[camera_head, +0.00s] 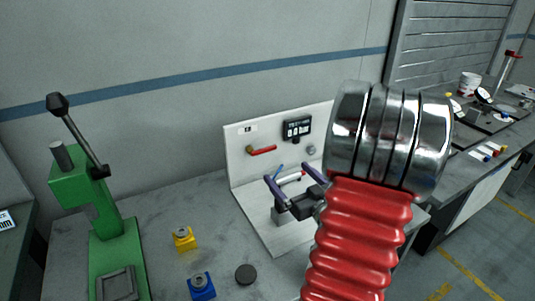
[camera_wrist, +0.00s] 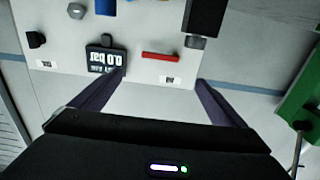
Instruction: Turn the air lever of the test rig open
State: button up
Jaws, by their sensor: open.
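The test rig (camera_head: 240,170) is a white upright panel on a white base, standing on the grey bench. Its red air lever (camera_head: 263,151) sits on the left of the panel and lies nearly level. In the wrist view the red lever (camera_wrist: 160,57) shows upside down, just beyond and between the fingertips. My gripper (camera_head: 287,172) is open, its two dark fingers spread in front of the panel. In the wrist view my gripper (camera_wrist: 160,76) has nothing between its fingers. The lever appears apart from the fingers. My red arm hides the right part of the rig.
A dark display (camera_head: 297,129) is on the panel right of the lever. A green press (camera_head: 105,225) stands at the left. A yellow block (camera_head: 184,239), a blue block (camera_head: 201,286) and a dark disc (camera_head: 246,274) lie on the bench. A grey wall is behind.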

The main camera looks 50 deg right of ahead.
aim_at(266, 149)
jog(key=x, duration=1.4)
jog(key=shift+s, duration=0.1)
jog(key=shift+c, duration=0.2)
jog(key=shift+d, duration=0.15)
jog(key=c, duration=1.4)
